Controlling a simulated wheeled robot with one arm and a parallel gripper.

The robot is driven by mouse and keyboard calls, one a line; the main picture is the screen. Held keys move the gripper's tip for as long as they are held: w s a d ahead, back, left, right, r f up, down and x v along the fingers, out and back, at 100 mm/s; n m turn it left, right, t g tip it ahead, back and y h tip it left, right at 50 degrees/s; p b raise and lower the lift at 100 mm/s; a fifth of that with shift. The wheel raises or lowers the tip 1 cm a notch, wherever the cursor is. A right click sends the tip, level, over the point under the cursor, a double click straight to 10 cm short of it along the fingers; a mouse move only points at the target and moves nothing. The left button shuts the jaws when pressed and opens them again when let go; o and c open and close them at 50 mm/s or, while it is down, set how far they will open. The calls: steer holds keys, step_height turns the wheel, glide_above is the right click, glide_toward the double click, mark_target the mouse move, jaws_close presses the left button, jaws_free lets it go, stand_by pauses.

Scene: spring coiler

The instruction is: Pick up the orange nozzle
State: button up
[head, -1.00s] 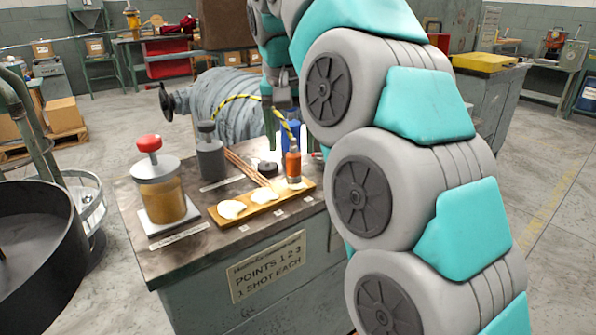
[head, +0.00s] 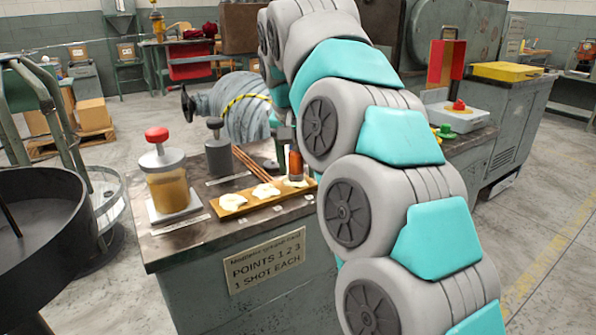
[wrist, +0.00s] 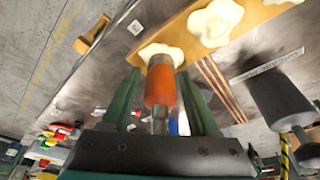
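The orange nozzle (head: 295,164) stands at the right end of a wooden board (head: 232,203), over a pale blob, on the bench. In the wrist view the nozzle (wrist: 161,87) lies between the two green fingers of my gripper (wrist: 160,90). The fingers stand apart, with a narrow gap on each side of the nozzle, so my gripper looks open around it. In the head view my gripper is mostly hidden behind my own arm. Whether the nozzle touches the blob is unclear.
A red-knobbed jar (head: 168,175) and a grey pump bottle (head: 217,150) stand left of the board. Thin copper rods (head: 248,163) lie behind it. A sign (head: 264,262) hangs on the bench front.

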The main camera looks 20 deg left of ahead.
jaws_close()
steer(key=shift+r, duration=0.2)
stand_by(0.6)
